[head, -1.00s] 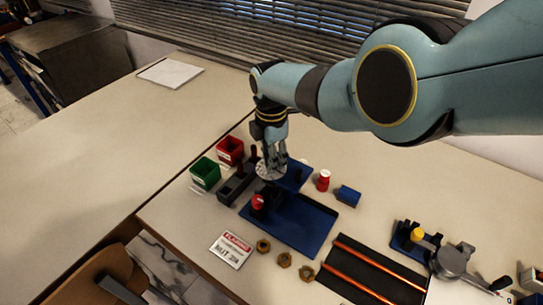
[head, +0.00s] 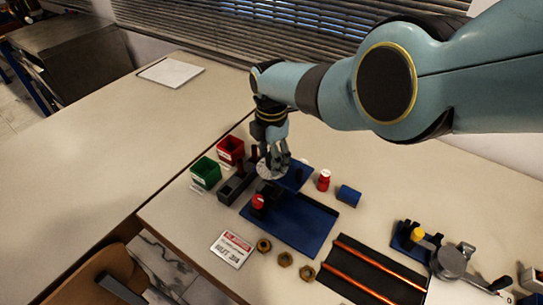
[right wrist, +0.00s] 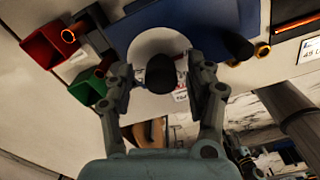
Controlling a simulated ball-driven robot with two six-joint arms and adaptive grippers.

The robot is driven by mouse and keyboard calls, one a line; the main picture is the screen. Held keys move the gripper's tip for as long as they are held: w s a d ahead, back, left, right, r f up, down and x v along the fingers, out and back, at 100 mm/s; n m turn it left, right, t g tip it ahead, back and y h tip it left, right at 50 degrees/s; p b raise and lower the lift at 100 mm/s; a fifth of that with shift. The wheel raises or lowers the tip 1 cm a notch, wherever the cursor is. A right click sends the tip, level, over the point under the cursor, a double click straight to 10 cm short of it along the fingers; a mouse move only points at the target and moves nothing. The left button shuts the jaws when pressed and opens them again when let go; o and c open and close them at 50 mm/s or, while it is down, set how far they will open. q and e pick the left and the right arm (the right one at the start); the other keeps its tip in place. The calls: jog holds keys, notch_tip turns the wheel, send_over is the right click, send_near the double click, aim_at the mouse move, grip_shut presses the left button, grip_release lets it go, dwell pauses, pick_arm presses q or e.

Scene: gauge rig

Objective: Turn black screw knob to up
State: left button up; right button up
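The black screw knob (right wrist: 161,74) shows in the right wrist view in front of a round whitish dial (right wrist: 156,43). My right gripper (right wrist: 160,80) points at it with one finger on each side, and a gap shows between each finger and the knob. In the head view, my right gripper (head: 274,163) reaches down to the whitish dial (head: 265,172) on the blue rig (head: 309,226). The knob is hidden there by my fingers. The direction the knob points is hard to tell. My left gripper is not in view.
A red bin (head: 230,148) and a green bin (head: 205,172) stand left of the rig. Several brass nuts (head: 284,259) and a sign (head: 231,248) lie in front.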

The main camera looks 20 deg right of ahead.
notch_tip(320, 180, up, 12)
dwell(0.8)
dwell(0.3)
